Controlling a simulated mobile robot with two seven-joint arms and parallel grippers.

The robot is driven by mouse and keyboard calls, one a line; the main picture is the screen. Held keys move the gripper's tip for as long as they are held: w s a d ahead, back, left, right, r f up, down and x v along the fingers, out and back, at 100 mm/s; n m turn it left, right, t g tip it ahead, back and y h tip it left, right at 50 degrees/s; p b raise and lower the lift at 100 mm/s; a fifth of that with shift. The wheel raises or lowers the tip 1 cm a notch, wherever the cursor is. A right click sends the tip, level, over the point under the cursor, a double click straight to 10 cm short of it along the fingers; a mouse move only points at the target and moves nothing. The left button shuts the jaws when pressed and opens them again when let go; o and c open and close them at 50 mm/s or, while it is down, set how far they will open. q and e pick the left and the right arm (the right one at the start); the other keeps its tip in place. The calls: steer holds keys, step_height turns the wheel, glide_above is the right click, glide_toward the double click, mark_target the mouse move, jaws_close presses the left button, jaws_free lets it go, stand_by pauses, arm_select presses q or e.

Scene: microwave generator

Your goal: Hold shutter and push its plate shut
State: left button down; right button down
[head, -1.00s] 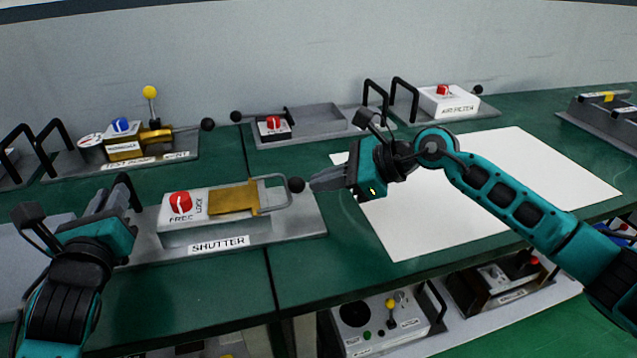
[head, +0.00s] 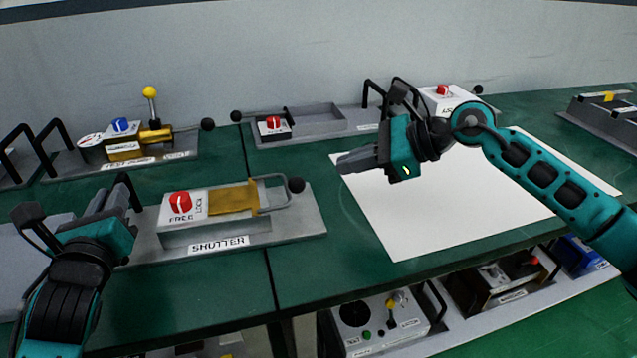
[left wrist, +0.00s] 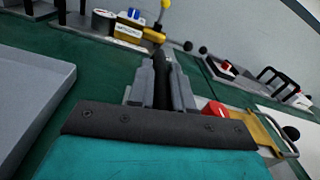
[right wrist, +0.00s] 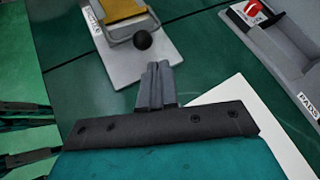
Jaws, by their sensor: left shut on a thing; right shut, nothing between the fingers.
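The shutter (head: 285,227) is a grey base plate with a white and grey box, a red knob (head: 180,202) marked FREE and LOCK, a yellow plate (head: 232,198) and a wire handle ending in a black ball (head: 296,185). My left gripper (head: 118,192) is shut on the black upright handle (left wrist: 161,80) at the shutter's left end. My right gripper (head: 345,163) is shut and empty, right of the black ball and apart from it. The right wrist view shows its closed fingers (right wrist: 157,82) just below the ball (right wrist: 143,40).
A white sheet (head: 430,215) lies on the green table under my right arm. Behind the shutter stand a tester unit (head: 125,150) and a grey tray unit (head: 318,120). A grey tray (left wrist: 30,100) lies left of my left gripper.

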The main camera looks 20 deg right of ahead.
arm_select(q)
steer(key=shift+f, duration=0.45)
arm_select(e)
steer(key=v, duration=0.9)
steer(key=shift+s+d, duration=0.15)
steer(key=shift+d, duration=0.05)
steer(key=shift+r, duration=0.1)
arm_select(q)
steer(key=c, duration=1.3)
jaws_free()
steer(key=o, duration=0.4)
steer(key=shift+r, duration=0.25)
steer(key=shift+c, duration=0.2)
